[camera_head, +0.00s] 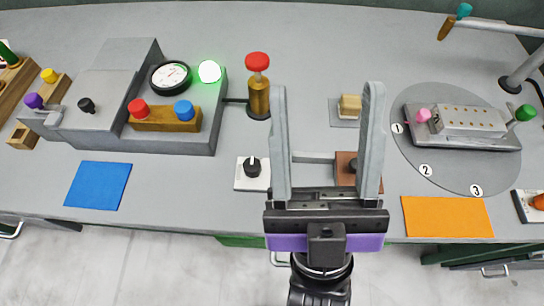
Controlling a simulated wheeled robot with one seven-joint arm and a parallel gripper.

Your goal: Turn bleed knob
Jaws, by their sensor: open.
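No label marks which knob is the bleed knob. A red knob (257,62) stands on an upright brass cylinder (259,98), left of my gripper. A black knob with a white mark (252,168) sits on a white plate (243,184) at the table's front.
A grey press body (190,141) with red and blue knobs, a gauge (171,77) and a lit green lamp (209,71) stands left. A tan block (350,105) lies beside my right finger. A round plate (430,176) carries a fixture. Blue and orange mats lie in front.

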